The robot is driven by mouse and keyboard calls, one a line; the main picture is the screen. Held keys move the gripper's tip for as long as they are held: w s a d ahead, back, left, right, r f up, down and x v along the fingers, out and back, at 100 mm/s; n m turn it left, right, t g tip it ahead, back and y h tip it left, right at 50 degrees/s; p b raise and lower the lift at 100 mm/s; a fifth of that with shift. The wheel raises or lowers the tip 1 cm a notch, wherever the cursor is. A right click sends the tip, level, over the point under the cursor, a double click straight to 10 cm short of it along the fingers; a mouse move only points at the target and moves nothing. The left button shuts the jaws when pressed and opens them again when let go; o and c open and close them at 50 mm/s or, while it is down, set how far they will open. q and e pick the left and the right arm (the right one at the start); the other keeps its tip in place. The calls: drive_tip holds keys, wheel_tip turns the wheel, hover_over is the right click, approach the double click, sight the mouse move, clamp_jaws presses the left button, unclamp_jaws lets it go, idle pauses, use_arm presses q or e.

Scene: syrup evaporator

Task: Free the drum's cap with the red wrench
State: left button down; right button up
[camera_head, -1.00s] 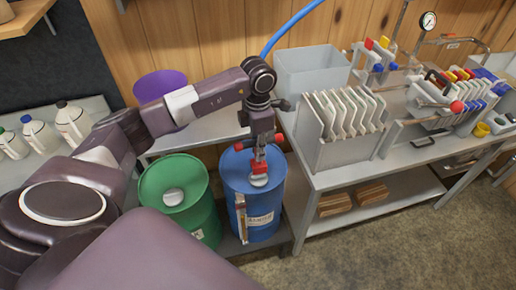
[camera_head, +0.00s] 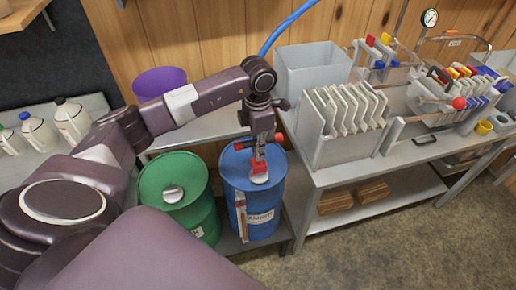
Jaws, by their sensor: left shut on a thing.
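The blue drum (camera_head: 252,208) stands on a low platform, with a pale round cap (camera_head: 259,179) on its top. My left gripper (camera_head: 262,146) comes down over the drum and is shut on the red wrench (camera_head: 258,166). Red ends of the wrench stick out on both sides of the fingers. Its lower red end is upright at the cap and covers the cap's back part. I cannot tell whether the wrench is fully seated on the cap. My right gripper is not in view.
A green drum (camera_head: 178,211) with its own pale cap (camera_head: 173,194) stands close on the left. A table (camera_head: 325,176) with a filter rack (camera_head: 342,125) is close on the right. A purple bucket (camera_head: 160,82) stands behind. Open floor (camera_head: 400,235) lies at the front right.

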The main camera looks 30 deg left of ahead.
use_arm(q)
drive_tip(key=shift+f+b, duration=0.65)
drive_tip(key=shift+f, duration=0.3)
drive_tip(key=shift+f, duration=0.25)
drive_tip(key=shift+f+b, duration=0.35)
drive_tip(key=shift+b, duration=0.2)
drive_tip(key=shift+r+n, duration=0.1)
drive_tip(key=shift+n, duration=0.7)
drive_tip(key=n+p, duration=0.1)
drive_tip(key=n, duration=0.2)
drive_tip(key=shift+n, duration=0.6)
